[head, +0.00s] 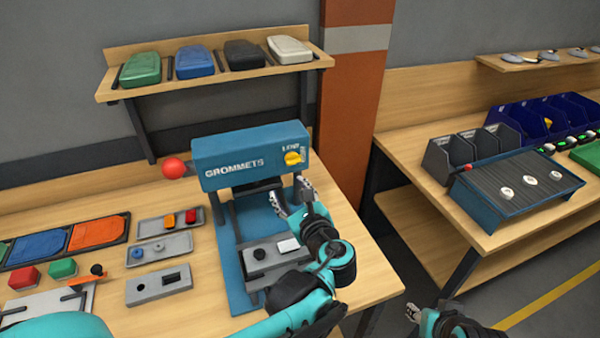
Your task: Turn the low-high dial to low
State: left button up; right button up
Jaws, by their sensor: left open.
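The low-high dial (293,158) is a yellow knob on the right of the front of a blue machine (215,162) marked GROMMETS. LOW is printed above the knob, and a second, small label at its right is hard to read. I cannot tell exactly where the knob points. My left gripper (290,190) is open and empty, just below the dial, with its fingers pointing up toward it. It looks apart from the knob. My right gripper (412,312) shows only partly at the bottom, away from the bench; its jaws are too small to judge.
A red ball-ended lever (174,168) sticks out at the machine's left. Grey trays (159,249) and colored bins (99,231) lie left on the bench. A shelf (110,95) hangs above. A slat conveyor (490,185) stands on the right-hand bench.

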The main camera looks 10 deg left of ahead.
aim_at(295, 163)
pick_arm(q)
jog(key=w+d+r+m+t, duration=0.1)
jog(key=d+r+m+t, duration=0.1)
jog(key=d+m, duration=0.15)
jog(key=shift+y, duration=0.4)
jog(key=b+x, duration=0.1)
jog(key=x, duration=0.3)
jog(key=b+x, duration=0.1)
jog(key=x, duration=0.2)
jog(key=shift+w+r, duration=0.25)
jog(key=shift+w, duration=0.15)
jog(key=c, duration=1.2)
